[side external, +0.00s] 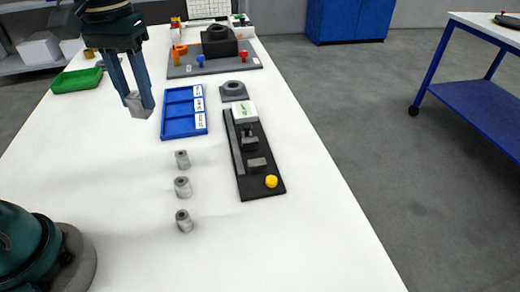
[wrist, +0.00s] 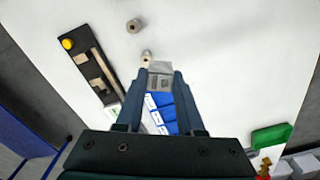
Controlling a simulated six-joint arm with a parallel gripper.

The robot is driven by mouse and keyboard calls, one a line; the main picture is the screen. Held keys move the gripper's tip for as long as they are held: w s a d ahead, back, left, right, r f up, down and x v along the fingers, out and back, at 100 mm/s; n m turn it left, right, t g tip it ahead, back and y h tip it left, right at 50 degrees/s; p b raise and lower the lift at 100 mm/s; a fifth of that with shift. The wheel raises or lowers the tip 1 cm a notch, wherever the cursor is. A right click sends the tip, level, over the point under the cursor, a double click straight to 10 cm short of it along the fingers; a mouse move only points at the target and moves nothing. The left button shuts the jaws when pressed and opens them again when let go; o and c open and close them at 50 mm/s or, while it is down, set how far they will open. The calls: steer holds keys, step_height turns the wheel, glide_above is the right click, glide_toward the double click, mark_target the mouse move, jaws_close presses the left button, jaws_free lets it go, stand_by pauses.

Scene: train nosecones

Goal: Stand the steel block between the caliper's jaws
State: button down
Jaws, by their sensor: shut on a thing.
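My gripper (side external: 138,100) is shut on a grey steel block (side external: 137,106). It holds the block above the white table, to the left of the blue tray in the side view. In the wrist view my gripper (wrist: 159,78) has the block (wrist: 160,68) between its fingertips. The caliper (side external: 256,165) is a dark flat fixture with a long bar, two raised jaws, a white display and a yellow knob (side external: 271,181). It lies to the right of the gripper, apart from it. In the wrist view the caliper (wrist: 88,68) is at the upper left. The gap between its jaws looks empty.
A blue tray (side external: 164,127) with labelled compartments lies between gripper and caliper. Several grey nosecones (side external: 183,187) stand in front of it. A dark ring part (side external: 233,90) sits behind the caliper. A green bin (side external: 77,80) and a grey fixture board (side external: 213,67) are farther back.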

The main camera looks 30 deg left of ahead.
steer(key=shift+s+a+m, duration=0.1)
steer(key=shift+s+m, duration=0.2)
steer(key=shift+m, duration=0.5)
steer(key=shift+s+m, duration=0.2)
steer(key=shift+m, duration=1)
steer(key=shift+w, duration=0.2)
steer(key=s+a+f+n, duration=0.2)
steer(key=a+n, duration=0.2)
steer(key=a, duration=0.4)
steer(key=s+a+f+n, duration=0.1)
steer(key=a+f+n, duration=0.3)
steer(key=a, duration=0.5)
glide_above(153, 147)
steer(key=shift+n, duration=0.4)
step_height(153, 147, down, 6)
steer(key=shift+s+r, duration=0.1)
steer(key=shift+r, duration=0.15)
steer(key=shift+f, duration=2.05)
steer(key=shift+f, duration=0.15)
